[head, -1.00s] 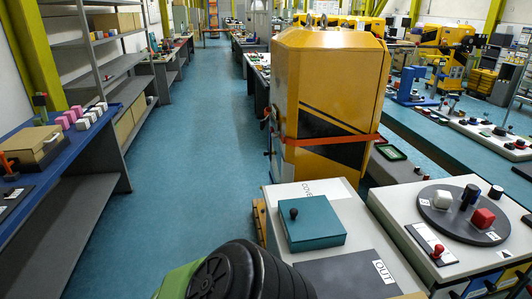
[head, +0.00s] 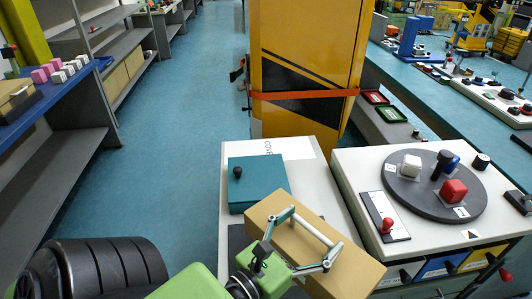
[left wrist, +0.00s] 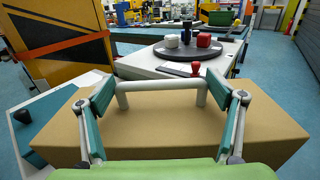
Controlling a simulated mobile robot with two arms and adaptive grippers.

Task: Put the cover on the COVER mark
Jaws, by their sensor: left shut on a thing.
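A flat teal block (head: 258,178) with a black knob on top lies on the white bench top. It covers part of the white COVER mark (head: 296,150), whose lettering shows at its far edge. My left gripper (head: 312,240) is shut on the pale bar handle of a tan box (head: 345,272). In the left wrist view the tan box (left wrist: 160,140) spans the lower middle, and the fingers of my left gripper (left wrist: 160,88) sit at the handle's two ends. The box is close beside the teal block; I cannot tell whether it rests on the bench. My right gripper is not in view.
A white cabinet to the right carries a dark turntable (head: 433,190) with red and white blocks, and a red-knobbed lever plate (head: 385,217). A yellow machine (head: 305,60) with a red band stands behind the bench. The blue aisle floor (head: 185,130) is clear on the left.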

